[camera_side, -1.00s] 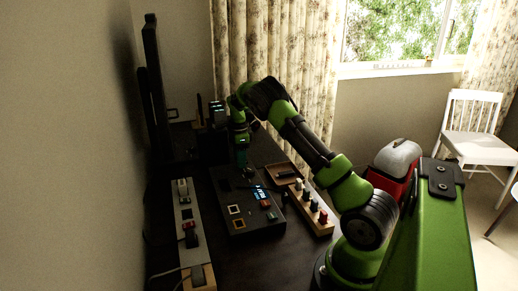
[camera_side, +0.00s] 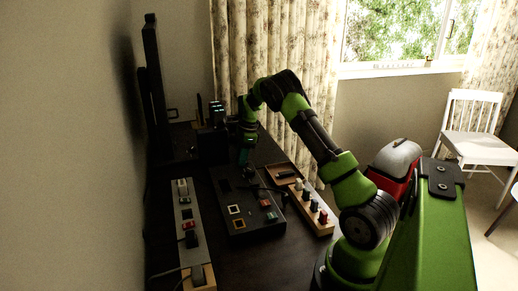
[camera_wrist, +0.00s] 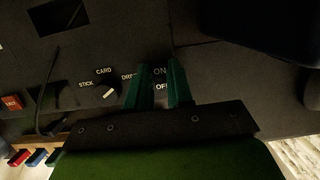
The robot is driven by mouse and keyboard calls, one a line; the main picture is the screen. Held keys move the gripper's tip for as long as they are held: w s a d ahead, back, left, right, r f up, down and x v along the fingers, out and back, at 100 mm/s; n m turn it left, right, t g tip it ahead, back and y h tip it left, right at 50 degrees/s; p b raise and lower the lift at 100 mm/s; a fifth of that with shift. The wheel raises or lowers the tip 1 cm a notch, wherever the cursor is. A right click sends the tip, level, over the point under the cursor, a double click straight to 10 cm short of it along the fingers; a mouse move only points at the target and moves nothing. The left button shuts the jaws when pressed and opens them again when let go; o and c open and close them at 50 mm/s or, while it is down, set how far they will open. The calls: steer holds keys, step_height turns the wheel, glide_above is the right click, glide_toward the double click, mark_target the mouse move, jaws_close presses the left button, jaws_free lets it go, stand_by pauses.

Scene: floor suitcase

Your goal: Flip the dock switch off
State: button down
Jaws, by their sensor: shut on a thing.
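The dock is a black box (camera_side: 254,231) on the dark desk in the side view. In the wrist view its top (camera_wrist: 110,55) bears the words ON and OFF beside a rotary knob (camera_wrist: 104,92) marked STICK, CARD and a partly covered third word. My gripper (camera_side: 244,163) is low over the far end of the dock. In the wrist view its two green fingers (camera_wrist: 160,78) stand on either side of the ON and OFF lettering, with a narrow gap between them. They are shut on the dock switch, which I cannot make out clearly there. The dock's display looks dark.
A power strip (camera_side: 187,215) lies left of the dock. A wooden block with coloured pegs (camera_side: 313,206) and a small wooden tray (camera_side: 283,172) lie to its right. A thin dark cable (camera_wrist: 48,90) rises near the knob. A red case (camera_side: 393,178) stands farther right.

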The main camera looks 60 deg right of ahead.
steer(key=shift+s+d+t+y, duration=0.15)
steer(key=shift+s+t+y, duration=0.05)
steer(key=shift+t+y, duration=0.5)
steer(key=c, duration=1)
jaws_free()
steer(key=shift+r, duration=0.1)
steer(key=v, duration=1.7)
